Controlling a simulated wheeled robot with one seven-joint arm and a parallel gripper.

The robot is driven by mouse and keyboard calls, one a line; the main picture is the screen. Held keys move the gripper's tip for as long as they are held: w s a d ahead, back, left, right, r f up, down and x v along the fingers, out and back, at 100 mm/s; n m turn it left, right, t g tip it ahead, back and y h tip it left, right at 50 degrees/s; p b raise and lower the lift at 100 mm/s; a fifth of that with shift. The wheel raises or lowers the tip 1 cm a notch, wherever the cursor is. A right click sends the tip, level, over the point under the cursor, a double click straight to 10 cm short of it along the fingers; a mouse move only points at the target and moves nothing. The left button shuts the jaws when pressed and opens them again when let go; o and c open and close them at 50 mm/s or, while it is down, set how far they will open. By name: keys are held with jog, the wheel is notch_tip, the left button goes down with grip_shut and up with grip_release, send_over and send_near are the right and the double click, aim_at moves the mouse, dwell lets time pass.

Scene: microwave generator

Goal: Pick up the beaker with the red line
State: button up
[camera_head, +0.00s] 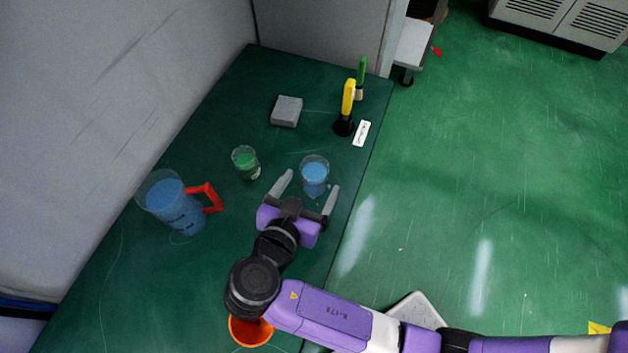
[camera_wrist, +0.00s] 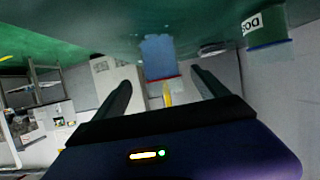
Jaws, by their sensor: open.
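The beaker with the red line (camera_wrist: 158,57) holds blue liquid and shows upside down in the wrist view, with a thin red line along its lower edge there. In the head view this beaker (camera_head: 315,171) stands upright on the dark green table (camera_head: 190,130); its red line cannot be made out there. My gripper (camera_head: 310,181) is open and empty, its fingers pointing at the beaker from the near side. In the wrist view the beaker lies between and beyond the fingertips (camera_wrist: 160,77). I cannot tell whether the tips reach around it.
A green-filled beaker (camera_head: 245,163) stands left of my gripper; a blue line shows on it in the wrist view (camera_wrist: 268,44). A blue-filled jug (camera_head: 172,205) with a red handle is farther left.

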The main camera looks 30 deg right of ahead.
aim_at(320, 166)
jog(key=shift+x, duration=1.05)
jog(key=shift+p+x, duration=0.6)
jog(key=shift+x, duration=2.3)
jog(key=shift+w+a, duration=0.15)
jog(key=c, duration=1.6)
jog(key=shift+c, duration=0.2)
jog(key=shift+r, duration=0.25)
